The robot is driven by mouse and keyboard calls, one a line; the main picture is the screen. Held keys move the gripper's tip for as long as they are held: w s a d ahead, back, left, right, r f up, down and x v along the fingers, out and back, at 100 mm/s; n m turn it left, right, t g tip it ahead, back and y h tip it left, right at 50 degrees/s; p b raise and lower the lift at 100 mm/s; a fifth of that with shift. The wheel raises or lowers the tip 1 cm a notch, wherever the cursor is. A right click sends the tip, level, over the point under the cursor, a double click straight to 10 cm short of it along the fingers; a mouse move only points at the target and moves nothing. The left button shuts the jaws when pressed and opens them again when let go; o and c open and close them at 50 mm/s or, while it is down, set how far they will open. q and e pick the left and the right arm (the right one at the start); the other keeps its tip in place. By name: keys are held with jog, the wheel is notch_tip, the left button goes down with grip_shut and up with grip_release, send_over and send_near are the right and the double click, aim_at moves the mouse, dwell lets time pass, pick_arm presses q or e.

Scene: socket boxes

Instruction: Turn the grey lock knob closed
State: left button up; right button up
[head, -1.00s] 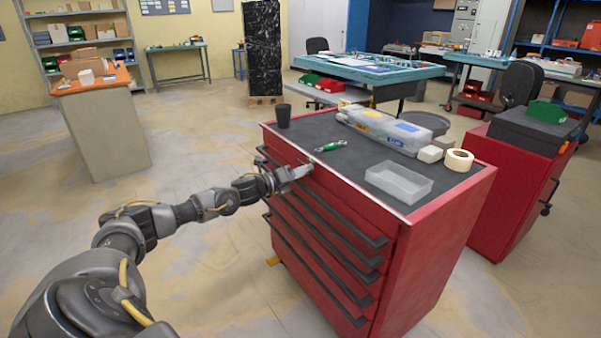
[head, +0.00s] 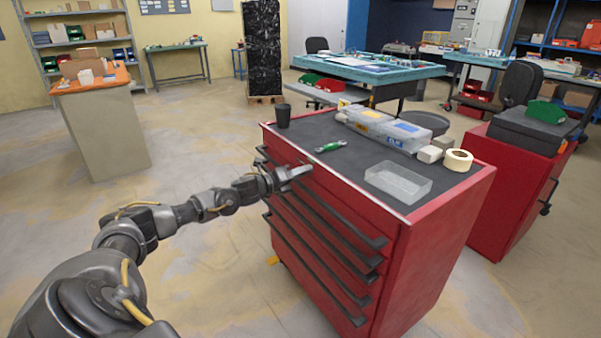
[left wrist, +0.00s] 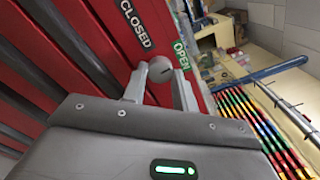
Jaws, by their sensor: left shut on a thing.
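The grey lock knob (left wrist: 160,68) is a small round knob on the red front of the tool cabinet (head: 440,250). It shows in the left wrist view between the fingertips of my left gripper (left wrist: 160,76), which is shut on it. A black CLOSED label (left wrist: 134,22) is up and left of the knob. A green OPEN label (left wrist: 181,55) is close to its right. Which label the knob's mark points to is too small to tell. In the head view, my left gripper (head: 304,169) reaches the cabinet's top front edge and hides the knob. My right gripper is out of view.
On the cabinet top are a green-handled tool (head: 328,147), a dark cup (head: 283,115), a clear tray (head: 398,183), clear boxes (head: 382,127) and a tape roll (head: 458,160). Dark drawer handles (head: 310,250) stick out below my gripper.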

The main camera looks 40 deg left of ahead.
pick_arm(q)
jog(key=shift+n, duration=0.8)
jog(key=n+p, duration=0.2)
jog(key=n, duration=0.3)
jog(key=shift+r, duration=0.1)
jog(key=n+p, duration=0.2)
jog(key=n, duration=0.3)
jog(key=shift+n+p, duration=0.4)
jog(key=shift+n, duration=0.5)
jog(key=shift+n+p, duration=0.95)
jog(key=shift+n, duration=0.85)
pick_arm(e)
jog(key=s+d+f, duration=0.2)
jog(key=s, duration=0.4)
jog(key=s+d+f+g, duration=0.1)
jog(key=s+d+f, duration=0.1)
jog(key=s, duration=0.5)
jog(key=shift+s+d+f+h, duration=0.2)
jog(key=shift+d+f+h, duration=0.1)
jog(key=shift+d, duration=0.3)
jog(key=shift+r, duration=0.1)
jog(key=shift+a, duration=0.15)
pick_arm(q)
jog(key=o, duration=1)
jog(key=shift+s, duration=0.1)
